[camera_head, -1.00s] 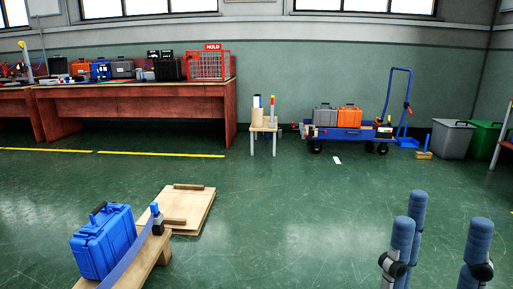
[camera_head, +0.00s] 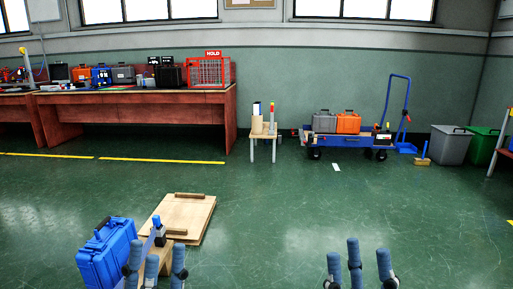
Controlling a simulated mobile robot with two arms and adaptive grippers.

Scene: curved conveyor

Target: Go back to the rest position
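My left gripper (camera_head: 160,261) stands upright at the bottom left, its blue-tipped fingers apart with nothing visible between them. In the picture it overlaps the right edge of a blue case (camera_head: 102,252) and the wooden bench by it; I cannot tell whether it touches either. My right gripper (camera_head: 362,262) is also upright at the bottom, right of centre, with its fingers spread and empty above open floor. Both palms and arms are below the picture's edge.
A long red-brown table (camera_head: 150,110) with cases and a red cage (camera_head: 210,72) stands at the back. A blue cart (camera_head: 350,138) and grey bin (camera_head: 449,144) are further right. The middle floor is clear.

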